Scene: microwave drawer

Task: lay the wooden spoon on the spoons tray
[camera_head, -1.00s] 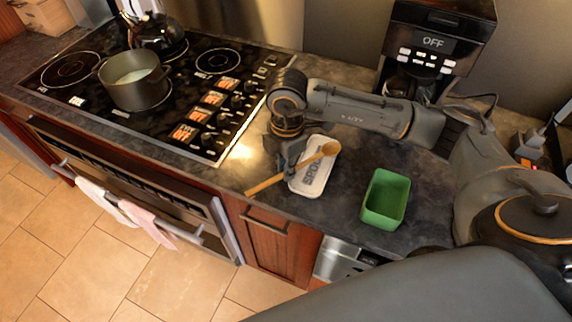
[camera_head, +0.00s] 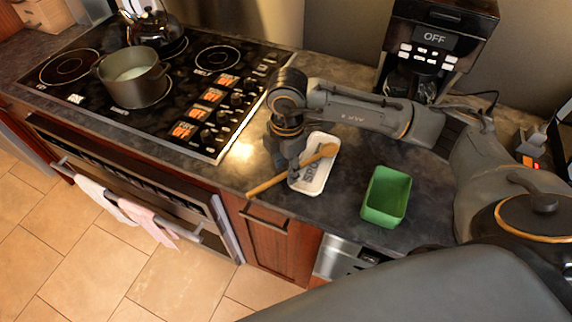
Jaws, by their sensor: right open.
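The wooden spoon (camera_head: 267,184) lies slantwise across the white spoons tray (camera_head: 318,183) on the dark counter. Its bowl end is over the tray, and its handle sticks out past the tray's left edge toward the counter's front edge. My right gripper (camera_head: 294,172) is open, pointing down just above the spoon at the tray's left side. Its fingertips are small and partly blend with the spoon and tray, so I cannot tell whether they touch the spoon. My left gripper is not in view.
A green container (camera_head: 386,197) stands right of the tray. The cooktop (camera_head: 160,90) with a pot (camera_head: 134,77) and a kettle (camera_head: 157,33) is at left. A coffee maker (camera_head: 436,45) stands behind my right arm. Bare counter lies between tray and green container.

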